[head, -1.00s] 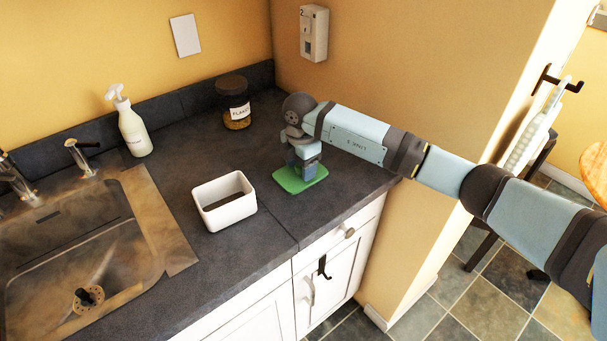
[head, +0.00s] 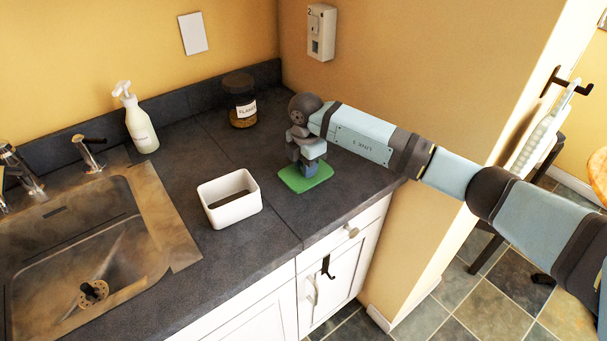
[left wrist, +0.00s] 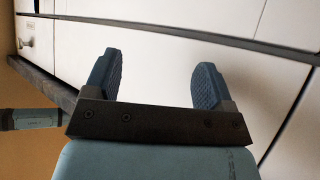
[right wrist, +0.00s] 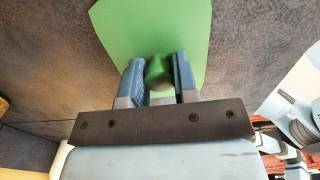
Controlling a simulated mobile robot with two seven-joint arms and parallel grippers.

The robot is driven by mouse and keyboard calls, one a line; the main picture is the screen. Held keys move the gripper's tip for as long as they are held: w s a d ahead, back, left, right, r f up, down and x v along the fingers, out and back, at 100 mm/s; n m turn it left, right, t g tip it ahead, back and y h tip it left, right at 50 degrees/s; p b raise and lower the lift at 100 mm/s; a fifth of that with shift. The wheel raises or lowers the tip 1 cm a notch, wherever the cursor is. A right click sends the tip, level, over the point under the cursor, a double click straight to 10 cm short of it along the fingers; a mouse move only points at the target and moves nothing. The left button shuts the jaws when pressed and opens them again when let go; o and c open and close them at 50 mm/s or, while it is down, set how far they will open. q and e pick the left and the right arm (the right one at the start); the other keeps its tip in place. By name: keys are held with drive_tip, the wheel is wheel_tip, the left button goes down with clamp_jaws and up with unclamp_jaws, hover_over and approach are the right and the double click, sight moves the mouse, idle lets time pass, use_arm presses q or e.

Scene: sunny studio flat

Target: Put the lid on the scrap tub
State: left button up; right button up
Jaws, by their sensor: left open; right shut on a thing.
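The scrap tub (head: 234,212) is a white, open-topped rectangular box on the dark counter, right of the sink. The lid (head: 305,181) is a flat green plate at or just above the counter, right of the tub and apart from it. My right gripper (head: 309,172) points down over the lid. In the right wrist view my right gripper (right wrist: 158,80) is shut on the green knob of the lid (right wrist: 150,25). My left gripper (left wrist: 156,80) is open and empty in the left wrist view, facing white cabinet fronts; it is outside the head view.
The sink (head: 90,260) with its tap (head: 88,152) is at the left. A soap bottle (head: 137,120) and a labelled jar (head: 241,100) stand at the back. Bare counter lies between tub and lid. The counter's front edge is close to both.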

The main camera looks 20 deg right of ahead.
drive_tip(key=shift+r, duration=0.1)
drive_tip(key=shift+r+p, duration=0.65)
drive_tip(key=shift+r, duration=0.1)
drive_tip(key=shift+r+p, duration=0.8)
drive_tip(key=shift+r, duration=0.35)
